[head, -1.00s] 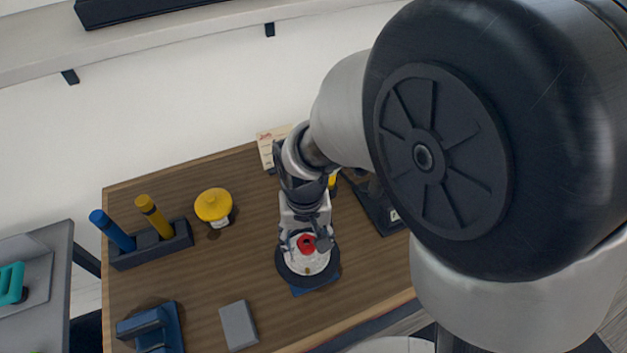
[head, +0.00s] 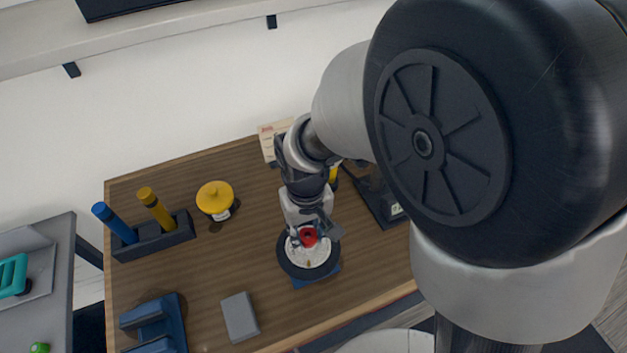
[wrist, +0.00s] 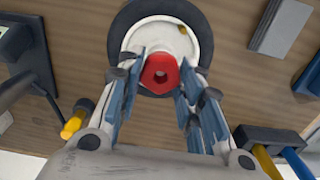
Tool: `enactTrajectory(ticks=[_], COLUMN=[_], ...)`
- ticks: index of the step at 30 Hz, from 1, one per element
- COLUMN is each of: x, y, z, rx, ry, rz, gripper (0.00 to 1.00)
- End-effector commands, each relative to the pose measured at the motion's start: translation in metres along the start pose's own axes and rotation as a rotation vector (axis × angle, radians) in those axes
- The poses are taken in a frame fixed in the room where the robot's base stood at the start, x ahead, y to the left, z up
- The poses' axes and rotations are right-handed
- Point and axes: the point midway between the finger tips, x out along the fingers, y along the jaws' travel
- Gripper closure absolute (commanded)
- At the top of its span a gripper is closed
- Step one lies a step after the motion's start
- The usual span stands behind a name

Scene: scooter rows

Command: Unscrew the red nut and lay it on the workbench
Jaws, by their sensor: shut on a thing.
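The red nut (head: 308,236) is at the middle of a white wheel hub (head: 316,259) with a black tyre, which lies on a blue stand (head: 318,281) on the wooden workbench (head: 235,263). In the wrist view the red nut (wrist: 160,73) shows its centre hole, over the white hub (wrist: 200,45). My gripper (wrist: 162,82) is shut on the red nut, one finger on each side. Whether the nut is clear of the hub's threads cannot be told. The head view shows my gripper (head: 309,230) from above, partly covering the hub.
A yellow-capped jar (head: 215,199), a holder with blue and yellow handles (head: 153,240), a grey block (head: 240,317) and a blue cradle (head: 155,322) stand left of the wheel. A dark device (head: 380,205) stands to the right. Bare bench lies between jar and wheel.

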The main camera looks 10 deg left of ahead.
Motion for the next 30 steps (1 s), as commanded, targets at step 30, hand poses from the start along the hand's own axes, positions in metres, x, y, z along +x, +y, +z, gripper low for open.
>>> enactTrajectory(ticks=[30], x=[0.0003], y=[0.0014], z=[-0.0003], rx=[-1.454], ry=[-0.001], rz=[0.003], gripper=[0.61])
